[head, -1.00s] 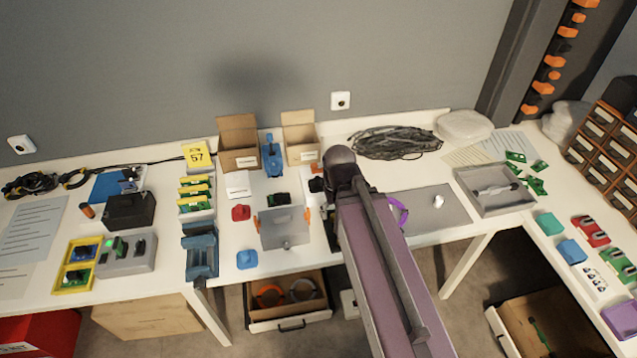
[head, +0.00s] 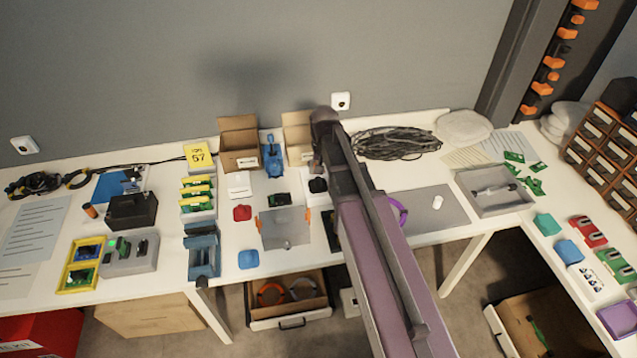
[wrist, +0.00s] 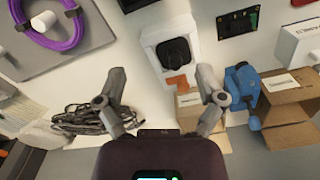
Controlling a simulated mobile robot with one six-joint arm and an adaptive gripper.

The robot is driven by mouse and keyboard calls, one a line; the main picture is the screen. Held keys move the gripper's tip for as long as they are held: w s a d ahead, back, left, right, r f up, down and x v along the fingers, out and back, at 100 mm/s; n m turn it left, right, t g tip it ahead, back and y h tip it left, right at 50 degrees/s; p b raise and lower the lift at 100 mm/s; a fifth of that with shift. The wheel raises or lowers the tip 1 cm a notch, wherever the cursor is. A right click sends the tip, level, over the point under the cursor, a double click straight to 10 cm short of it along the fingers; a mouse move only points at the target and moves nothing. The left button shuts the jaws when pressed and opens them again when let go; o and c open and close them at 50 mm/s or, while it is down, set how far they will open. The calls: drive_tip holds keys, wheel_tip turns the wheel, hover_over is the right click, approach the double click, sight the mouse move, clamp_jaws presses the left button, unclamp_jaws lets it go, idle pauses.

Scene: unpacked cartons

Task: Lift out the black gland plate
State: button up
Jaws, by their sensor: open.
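A black plate-like piece (wrist: 174,51), which I take to be the gland plate, sits in a white open holder (wrist: 150,36) in the wrist view. In the head view the black piece (head: 318,185) shows just left of my arm, behind the grey plate. My gripper (wrist: 158,84) is open, its two fingers spread on either side of the near edge of the holder. Nothing is between the fingertips that I can see as held. The gripper appears apart from the black piece. In the head view my arm hides most of the gripper.
Two open cartons (head: 239,158) (head: 297,157) and a blue device (head: 273,158) stand at the back. A grey plate with orange clips (head: 285,229) stands in front. A black cable bundle (head: 388,143) and a purple cable coil (wrist: 48,28) lie to the arm's side.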

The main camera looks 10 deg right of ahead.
drive_tip(key=r+m, duration=0.1)
drive_tip(key=m, duration=0.1)
hover_over(318, 178)
drive_tip(key=shift+p, duration=0.3)
drive_tip(key=shift+f, duration=0.15)
wheel_tip(318, 178, down, 8)
drive_tip(key=b, duration=0.8)
drive_tip(key=shift+f+b, duration=0.2)
drive_tip(key=shift+b, duration=0.15)
drive_tip(key=shift+f+b, duration=2.6)
drive_tip(key=shift+c, duration=0.2)
clamp_jaws()
